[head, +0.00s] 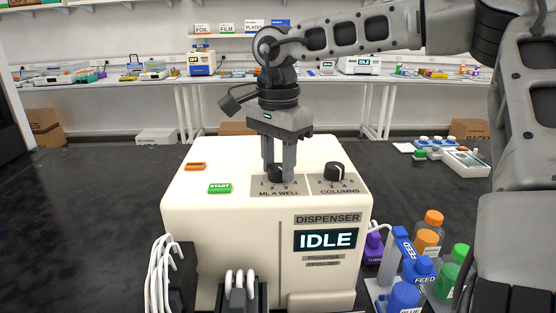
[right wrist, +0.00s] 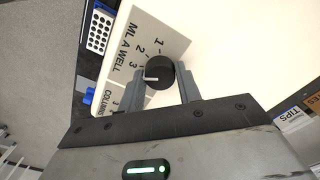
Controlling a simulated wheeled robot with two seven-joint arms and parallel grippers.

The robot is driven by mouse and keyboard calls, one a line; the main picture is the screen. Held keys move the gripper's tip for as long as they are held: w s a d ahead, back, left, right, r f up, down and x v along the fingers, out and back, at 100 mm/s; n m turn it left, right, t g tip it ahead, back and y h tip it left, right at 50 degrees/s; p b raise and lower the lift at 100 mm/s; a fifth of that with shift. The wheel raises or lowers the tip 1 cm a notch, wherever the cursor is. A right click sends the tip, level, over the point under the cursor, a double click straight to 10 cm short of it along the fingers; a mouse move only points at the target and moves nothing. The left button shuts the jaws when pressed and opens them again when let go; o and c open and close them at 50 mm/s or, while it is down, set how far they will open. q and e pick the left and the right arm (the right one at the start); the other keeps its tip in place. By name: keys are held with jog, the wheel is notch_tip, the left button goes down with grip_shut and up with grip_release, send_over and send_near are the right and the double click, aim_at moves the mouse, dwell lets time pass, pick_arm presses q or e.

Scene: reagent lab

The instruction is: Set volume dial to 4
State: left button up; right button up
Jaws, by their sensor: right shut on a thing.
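The dispenser (head: 240,240) is a cream box with a dark screen reading IDLE. Its volume dial is a black round knob over the ML A WELL label (head: 279,193). My right gripper (head: 279,170) comes down from above, shut on this volume dial, with a finger on each side. In the right wrist view the dial (right wrist: 160,69) sits between the fingertips. Its white mark points left, just past the printed 3; I cannot clearly read the 4 there. In the head view the fingers partly hide the dial and its mark. My left gripper is not in view.
The COLUMNS dial (head: 334,171) stands close to the right of the gripper. A green START button (head: 220,188) and an orange button (head: 195,167) are on the left of the top. Capped bottles (head: 433,219) stand at the right. The dark bench (head: 90,200) is clear at left.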

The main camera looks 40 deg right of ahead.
aim_at(279, 167)
jog(key=n, duration=0.6)
jog(key=shift+r+p, duration=0.1)
jog(key=shift+p, duration=0.2)
jog(key=shift+n, duration=0.4)
jog(key=o, duration=1)
notch_tip(279, 167, up, 16)
dwell(0.4)
